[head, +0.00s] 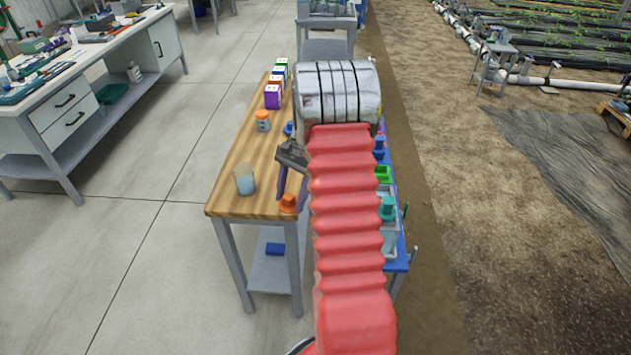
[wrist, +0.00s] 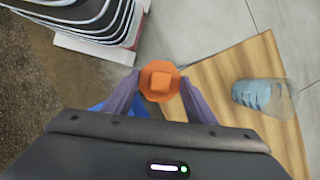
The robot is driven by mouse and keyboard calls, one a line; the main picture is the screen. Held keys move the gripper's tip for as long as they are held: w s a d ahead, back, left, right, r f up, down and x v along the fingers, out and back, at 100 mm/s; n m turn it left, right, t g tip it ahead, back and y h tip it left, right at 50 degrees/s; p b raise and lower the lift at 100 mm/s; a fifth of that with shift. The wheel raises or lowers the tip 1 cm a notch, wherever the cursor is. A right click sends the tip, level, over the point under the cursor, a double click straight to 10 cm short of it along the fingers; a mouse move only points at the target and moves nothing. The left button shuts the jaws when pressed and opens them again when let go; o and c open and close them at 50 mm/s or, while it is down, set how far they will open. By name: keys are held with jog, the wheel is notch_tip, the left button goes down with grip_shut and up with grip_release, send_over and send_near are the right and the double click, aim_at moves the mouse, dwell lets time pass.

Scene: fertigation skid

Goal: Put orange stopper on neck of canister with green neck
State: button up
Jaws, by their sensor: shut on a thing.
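My gripper (head: 290,193) has purple fingers and is shut on the orange stopper (head: 288,204), near the front right edge of the wooden table top. In the wrist view the stopper (wrist: 160,82) sits between the two fingers, with its square top facing the camera. Right of the arm, a green piece (head: 383,174) and a teal-green piece (head: 387,208) show on the blue-edged bench. I cannot tell which of them is the green neck; my arm hides much of that area.
A clear beaker of bluish liquid (head: 245,180) stands on the wooden table (head: 228,195). A grey item with an orange top (head: 263,120) and several white boxes with coloured bands (head: 272,97) stand farther back. The table's left middle is clear.

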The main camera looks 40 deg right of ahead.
jog(key=w+a+f+n+g+h, duration=0.1)
jog(key=a+f+n, duration=0.1)
jog(key=a+n, duration=0.3)
jog(key=w+a+f+n+g+h, duration=0.1)
jog(key=a+f+n, duration=0.2)
jog(key=a, duration=1.1)
jog(key=w+a+f+n+g+h, duration=0.2)
jog(key=a+f+n, duration=0.1)
jog(key=a+n, duration=0.5)
jog(key=shift+a, duration=1.15)
jog(key=shift+f, duration=0.1)
